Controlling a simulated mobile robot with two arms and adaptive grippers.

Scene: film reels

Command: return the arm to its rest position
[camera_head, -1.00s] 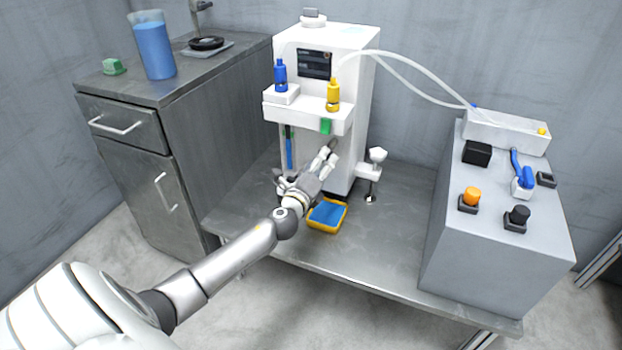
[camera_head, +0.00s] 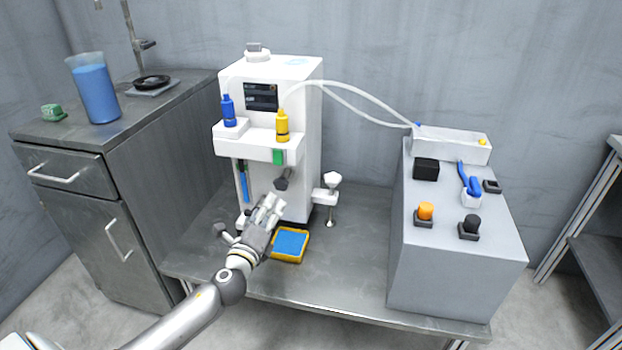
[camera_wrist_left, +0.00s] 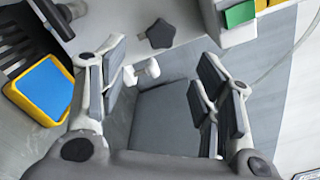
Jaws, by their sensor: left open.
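My left gripper (camera_head: 270,207) is in front of the lower part of a white machine (camera_head: 300,130). Its arm comes in from the lower left of the head view. In the left wrist view the gripper (camera_wrist_left: 165,95) has its fingers spread wide with nothing between them. A dark knob (camera_head: 282,184) on the machine's front is just beyond the fingertips and apart from them. It also shows in the left wrist view (camera_wrist_left: 160,34). My right gripper is in neither view.
A yellow tray with a blue pad (camera_head: 290,244) lies on the metal table (camera_head: 350,275) beside the gripper. A white clamp-like fitting (camera_head: 331,192) stands right of the machine. A grey control box (camera_head: 450,250) fills the table's right. A grey cabinet (camera_head: 150,185) stands at left.

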